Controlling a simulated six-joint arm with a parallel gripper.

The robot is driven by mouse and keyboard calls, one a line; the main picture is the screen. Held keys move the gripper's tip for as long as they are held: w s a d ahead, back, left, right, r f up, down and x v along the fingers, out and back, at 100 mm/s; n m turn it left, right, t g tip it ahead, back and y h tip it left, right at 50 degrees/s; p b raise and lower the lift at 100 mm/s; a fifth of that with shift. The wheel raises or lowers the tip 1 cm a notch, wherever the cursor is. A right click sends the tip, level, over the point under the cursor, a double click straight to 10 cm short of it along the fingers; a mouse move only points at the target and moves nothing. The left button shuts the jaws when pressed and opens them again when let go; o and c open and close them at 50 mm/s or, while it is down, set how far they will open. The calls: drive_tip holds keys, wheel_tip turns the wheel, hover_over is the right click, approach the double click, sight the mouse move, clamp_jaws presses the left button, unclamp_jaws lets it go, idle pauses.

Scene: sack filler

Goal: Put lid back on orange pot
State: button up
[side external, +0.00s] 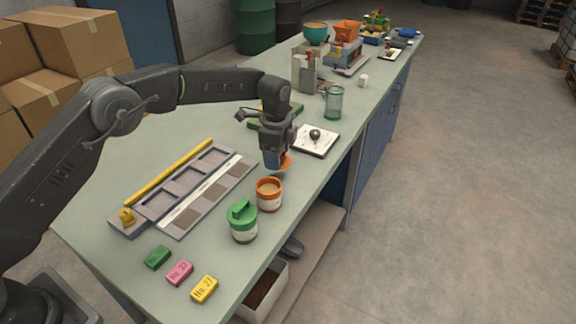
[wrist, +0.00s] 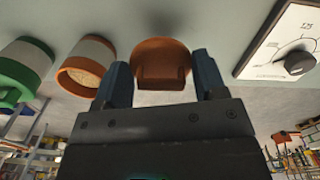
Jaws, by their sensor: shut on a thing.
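The orange pot (side external: 269,194) stands open on the bench, with a pale fill visible inside. It also shows in the wrist view (wrist: 88,62), left of my gripper. My gripper (side external: 277,163) points down just behind the pot in the side view. It is shut on the orange lid (side external: 285,162), which is held above the bench and apart from the pot. In the wrist view the lid (wrist: 161,65) sits between my two blue fingertips. My fingers partly hide the lid in the side view.
A green-lidded pot (side external: 243,222) stands close in front of the orange pot. A white dial plate (side external: 315,141) lies behind it. A slotted tray (side external: 190,188) lies to the left. Green, pink and yellow blocks (side external: 180,272) lie at the front. A glass jar (side external: 333,103) stands further back.

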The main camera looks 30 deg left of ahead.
drive_tip(key=s+a+r, duration=0.2)
drive_tip(key=a+r, duration=0.3)
drive_tip(key=a, duration=0.3)
drive_tip(key=s+d+r+m, duration=0.3)
drive_tip(key=s+d+m, duration=0.35)
drive_tip(key=d, duration=0.45)
drive_tip(key=shift+n, duration=0.25)
drive_tip(key=shift+s+f, duration=0.15)
drive_tip(key=shift+f, duration=1.5)
drive_tip(key=shift+s+f, duration=0.1)
drive_tip(key=shift+f, duration=1.55)
drive_tip(key=shift+f, duration=0.15)
drive_tip(key=o, duration=1.1)
drive_tip(key=shift+r, duration=3.5)
